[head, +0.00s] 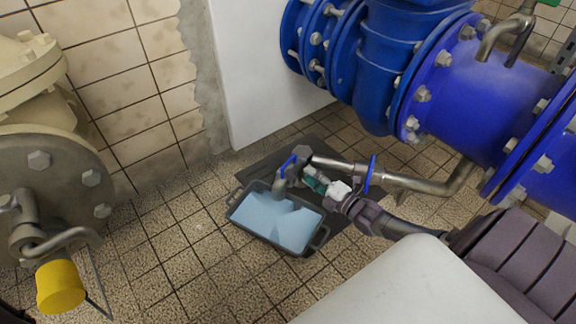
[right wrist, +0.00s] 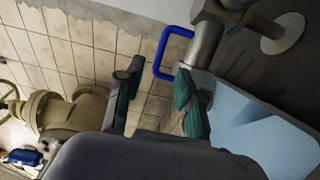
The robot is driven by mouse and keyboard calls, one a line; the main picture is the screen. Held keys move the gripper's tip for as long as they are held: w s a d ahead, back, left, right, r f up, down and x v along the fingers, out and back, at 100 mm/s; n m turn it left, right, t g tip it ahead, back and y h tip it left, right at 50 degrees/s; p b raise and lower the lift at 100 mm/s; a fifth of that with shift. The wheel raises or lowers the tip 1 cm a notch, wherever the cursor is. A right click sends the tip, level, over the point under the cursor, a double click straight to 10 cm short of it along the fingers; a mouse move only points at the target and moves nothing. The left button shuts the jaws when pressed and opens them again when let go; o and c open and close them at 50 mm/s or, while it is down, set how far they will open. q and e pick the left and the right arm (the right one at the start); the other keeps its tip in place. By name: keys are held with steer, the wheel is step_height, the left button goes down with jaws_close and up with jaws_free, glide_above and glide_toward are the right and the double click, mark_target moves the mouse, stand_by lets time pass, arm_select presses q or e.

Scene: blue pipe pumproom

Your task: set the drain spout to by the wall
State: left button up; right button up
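The drain spout (head: 279,187) is a grey metal elbow at the end of a steel pipe, low above the floor. Its outlet is over the tray of bluish water. A blue handle (head: 289,165) sits on the spout; in the right wrist view the handle (right wrist: 158,58) is a bent loop beside the metal pipe (right wrist: 206,45). My right gripper (head: 314,180), with green finger pads, is beside the spout. In the right wrist view the gripper (right wrist: 160,72) is open, with the handle's lower end near the right fingertip; I cannot tell whether they touch. My left gripper is out of view.
A second blue lever (head: 370,174) is on the steel pipe (head: 420,185). Large blue pipes (head: 470,75) stand behind at right. A white wall block (head: 255,70) is behind; tiled floor is clear at left.

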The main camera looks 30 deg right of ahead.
mark_target(289, 160)
steer(key=b+x, duration=0.4)
steer(key=x, duration=0.4)
steer(key=shift+w+f, duration=0.1)
steer(key=shift+f, duration=0.05)
steer(key=shift+w+a+b, duration=0.1)
steer(key=shift+w+b, duration=0.4)
steer(key=shift+w, duration=0.15)
jaws_close()
